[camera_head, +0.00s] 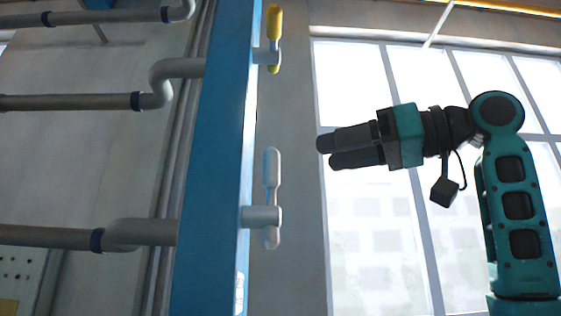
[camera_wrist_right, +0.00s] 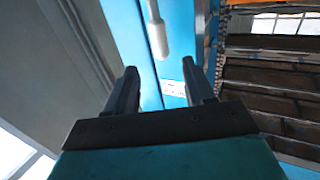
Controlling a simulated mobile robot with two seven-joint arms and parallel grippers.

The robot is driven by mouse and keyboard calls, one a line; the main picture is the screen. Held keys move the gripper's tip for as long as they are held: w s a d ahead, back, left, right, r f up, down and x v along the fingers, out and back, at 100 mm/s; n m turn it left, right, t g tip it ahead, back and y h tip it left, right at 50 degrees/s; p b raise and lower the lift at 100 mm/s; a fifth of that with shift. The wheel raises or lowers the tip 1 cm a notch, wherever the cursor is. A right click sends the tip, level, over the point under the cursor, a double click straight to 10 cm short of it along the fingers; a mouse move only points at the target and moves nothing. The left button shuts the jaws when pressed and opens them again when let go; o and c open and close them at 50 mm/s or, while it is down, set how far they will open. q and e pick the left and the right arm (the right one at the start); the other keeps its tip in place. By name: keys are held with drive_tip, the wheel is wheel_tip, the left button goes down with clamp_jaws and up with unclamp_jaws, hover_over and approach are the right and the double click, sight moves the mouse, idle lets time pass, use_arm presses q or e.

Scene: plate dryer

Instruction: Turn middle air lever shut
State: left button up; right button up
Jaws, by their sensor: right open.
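A white lever (camera_head: 272,180) stands upright on a pipe stub at the right side of the blue post (camera_head: 212,150) in the head view. I cannot tell which one is the middle air lever. My right gripper (camera_head: 328,151) points left, to the right of the white lever and apart from it. In the right wrist view the gripper (camera_wrist_right: 161,78) is open and empty. A pale lever handle (camera_wrist_right: 157,36) shows beyond and between its fingers, not touching them. My left gripper is out of view.
Grey pipes (camera_head: 45,237) run into the blue post from the left. Tall windows (camera_head: 380,230) stand behind my right arm. Open space lies between the gripper and the levers. Brown stacked slats (camera_wrist_right: 265,90) are at the right in the wrist view.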

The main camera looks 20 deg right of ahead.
sight(279, 164)
drive_tip(key=p+x, duration=0.1)
drive_tip(key=x, duration=0.9)
clamp_jaws()
idle(0.4)
